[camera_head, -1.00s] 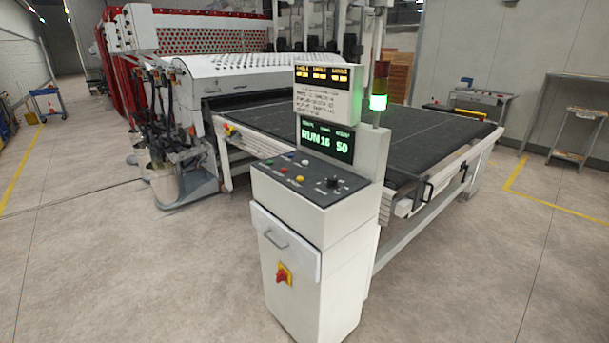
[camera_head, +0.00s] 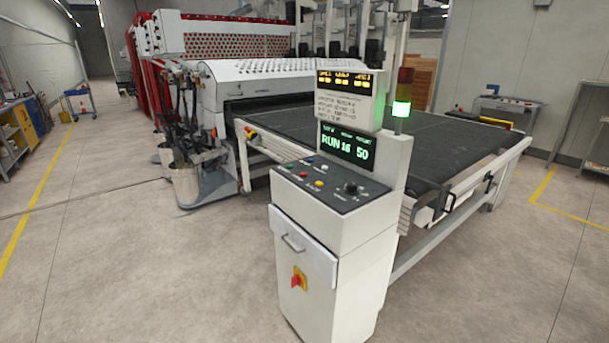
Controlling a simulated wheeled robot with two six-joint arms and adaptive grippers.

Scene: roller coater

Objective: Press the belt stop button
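The control console (camera_head: 335,265) stands upright in front of the belt. Its sloped dark panel (camera_head: 330,202) carries several small coloured buttons and a black knob (camera_head: 351,187). A red button (camera_head: 302,174), a green button (camera_head: 289,167) and a yellow button (camera_head: 319,184) show on it. The button labels are too small to read, so I cannot tell which one is the belt stop. The green display (camera_head: 345,146) reads RUN 16 50. The dark conveyor belt (camera_head: 440,150) lies behind the console. Neither of my grippers shows in the view.
A red and yellow rotary switch (camera_head: 298,279) is on the console's front. A signal tower (camera_head: 402,95) glows green behind it. The white and red coater (camera_head: 255,80) stands at the back left, with a bucket (camera_head: 184,185) beside it. The floor in front is clear.

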